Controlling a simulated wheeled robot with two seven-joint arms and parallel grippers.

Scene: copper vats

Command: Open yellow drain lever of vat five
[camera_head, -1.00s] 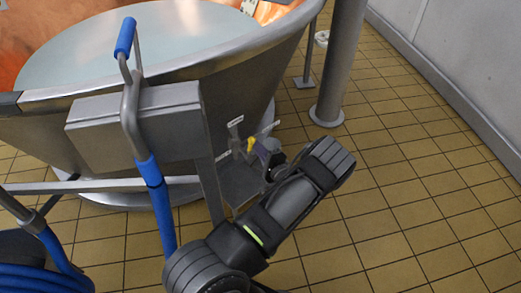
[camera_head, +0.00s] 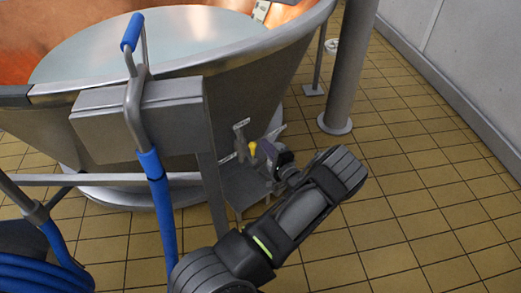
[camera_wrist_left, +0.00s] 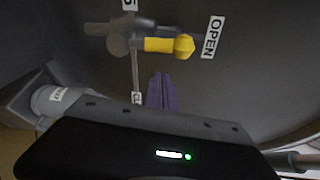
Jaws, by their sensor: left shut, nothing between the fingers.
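The yellow drain lever (camera_wrist_left: 168,45) shows in the left wrist view on the vat's dark wall. It lies level, its knobbed end pointing right toward a white OPEN label (camera_wrist_left: 213,37). In the head view the lever (camera_head: 252,148) is a small yellow spot low on the vat (camera_head: 270,85). My left gripper (camera_wrist_left: 162,76) is shut and empty, its purple-grey fingertips just below the lever in the picture with a visible gap. It also shows in the head view (camera_head: 267,150). My right gripper is out of view.
A grey box (camera_head: 140,120) with a blue-gripped handle and hose (camera_head: 160,205) stands left of my arm. A coiled blue hose (camera_head: 40,265) is at lower left. A round steel post (camera_head: 350,65) is at the right. Tiled floor to the right is clear.

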